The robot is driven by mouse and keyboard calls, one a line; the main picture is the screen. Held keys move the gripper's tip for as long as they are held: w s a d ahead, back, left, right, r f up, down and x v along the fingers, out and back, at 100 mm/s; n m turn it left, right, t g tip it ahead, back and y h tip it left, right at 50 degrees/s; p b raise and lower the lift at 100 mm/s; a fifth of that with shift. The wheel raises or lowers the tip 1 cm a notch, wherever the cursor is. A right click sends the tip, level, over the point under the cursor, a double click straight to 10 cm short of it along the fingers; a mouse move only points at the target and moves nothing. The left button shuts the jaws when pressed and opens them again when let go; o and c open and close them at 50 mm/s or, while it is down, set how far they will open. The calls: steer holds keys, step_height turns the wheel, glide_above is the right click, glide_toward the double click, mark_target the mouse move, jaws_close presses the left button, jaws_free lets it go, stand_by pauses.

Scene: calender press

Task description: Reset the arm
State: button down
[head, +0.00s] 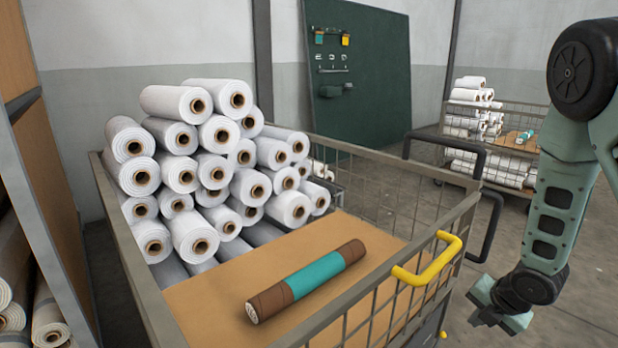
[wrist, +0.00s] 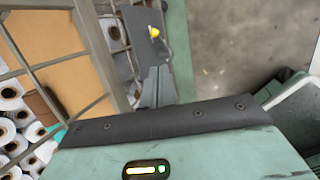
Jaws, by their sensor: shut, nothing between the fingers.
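My gripper (head: 482,306) hangs at the lower right in the head view, at the end of my green arm. It is outside the wire cart (head: 452,219), to the right of its yellow handle (head: 428,262), and holds nothing. In the wrist view the grey fingers (wrist: 157,88) are together with no object between them. A brown roll with a teal band (head: 312,279) lies on the cart's brown board (head: 207,294), well apart from my gripper.
Several white rolls (head: 192,175) are stacked in the cart's far left part. A wooden rack (head: 45,200) with rolls stands at the left edge. Another loaded cart (head: 509,118) and a green tool board (head: 372,70) stand behind. Open floor (head: 590,260) lies at the right.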

steer(key=s+a+r+m+g, duration=0.1)
steer(key=s+a+r+m, duration=0.6)
steer(key=m, duration=0.6)
steer(key=s+a+r+m+g, duration=0.15)
steer(key=s+r+m, duration=0.35)
steer(key=r+m, duration=0.6)
steer(key=s+a+r+n+g, duration=0.1)
steer(key=s+a+n, duration=0.2)
steer(key=s+a, duration=0.5)
steer(key=s+a+n+g, duration=0.1)
steer(key=s+a+n, duration=0.35)
steer(key=a, duration=0.55)
step_height(320, 180, up, 35)
steer(key=m+p, duration=0.1)
steer(key=p, duration=3.4)
steer(key=shift+d+r+p, duration=0.2)
steer(key=shift+p, duration=0.2)
